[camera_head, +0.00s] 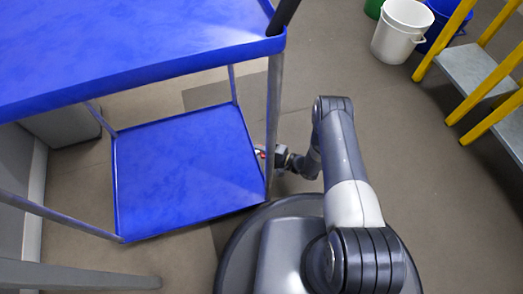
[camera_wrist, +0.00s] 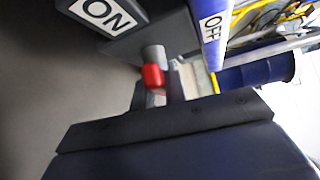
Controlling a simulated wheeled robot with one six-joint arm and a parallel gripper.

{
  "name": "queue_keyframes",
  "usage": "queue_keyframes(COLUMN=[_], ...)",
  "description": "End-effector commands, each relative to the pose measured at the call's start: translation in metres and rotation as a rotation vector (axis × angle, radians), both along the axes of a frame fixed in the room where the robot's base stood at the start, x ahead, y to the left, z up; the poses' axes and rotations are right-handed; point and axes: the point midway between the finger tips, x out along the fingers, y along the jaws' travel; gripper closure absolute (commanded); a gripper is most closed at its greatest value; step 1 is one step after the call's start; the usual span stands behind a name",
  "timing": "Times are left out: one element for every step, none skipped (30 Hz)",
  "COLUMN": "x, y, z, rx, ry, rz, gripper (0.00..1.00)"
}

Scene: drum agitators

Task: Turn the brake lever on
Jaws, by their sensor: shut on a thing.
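The brake lever (camera_wrist: 152,77), a red piece on a grey shaft, shows in the middle of the wrist view. Its upper end lies between a white ON label (camera_wrist: 107,14) and a white OFF label (camera_wrist: 212,27). My gripper (camera_wrist: 158,98) is shut on the lever; its dark body hides the lever's lower end. In the head view my gripper (camera_head: 278,157) is low, just right of the blue cart's (camera_head: 185,165) near leg. A small red spot shows at its tip there, partly behind the leg. I cannot tell the lever's exact setting.
The cart's upper blue shelf (camera_head: 120,60) overhangs the lower one at left. A white bucket (camera_head: 402,30) and yellow-railed steps (camera_head: 480,75) stand at the top right. The floor between them and my arm is clear.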

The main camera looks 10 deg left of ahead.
Motion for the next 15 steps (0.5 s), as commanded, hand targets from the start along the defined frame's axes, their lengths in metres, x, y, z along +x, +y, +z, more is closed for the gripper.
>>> queue_keyframes(x=[-0.001,-0.001,-0.001,-0.0009,-0.0011,-0.0011,-0.0009,-0.0008,-0.001,-0.0011,-0.0011,-0.0009,-0.0008,-0.0007,-0.0005], y=[-0.0003,-0.0003,-0.0003,-0.0002,-0.0003,-0.0003,-0.0002,-0.0002,-0.0002,-0.0002,-0.0002,-0.0002,-0.0001,-0.0002,-0.0001], z=[-0.0017,-0.0015,-0.0013,-0.0014,-0.0013,-0.0013,-0.001,-0.0008,-0.0011,-0.0012,-0.001,-0.0007,-0.0006,-0.0005,-0.0005], rx=[0.013,0.022,0.032,0.039,0.047,0.054,0.06,0.066,0.072,0.075,0.08,0.085,0.088,0.09,0.091], ry=[-0.026,-0.043,-0.065,-0.08,-0.094,-0.112,-0.125,-0.135,-0.149,-0.158,-0.165,-0.175,-0.18,-0.185,-0.191], rz=[0.0,0.0,0.0,0.0,0.0,0.0,0.001,0.001,0.001,0.001,0.001,0.001,0.001,0.001,0.001], gripper=[1.0,1.0,1.0,1.0,1.0,1.0,1.0,1.0,1.0,1.0,1.0,1.0,1.0,1.0,1.0])
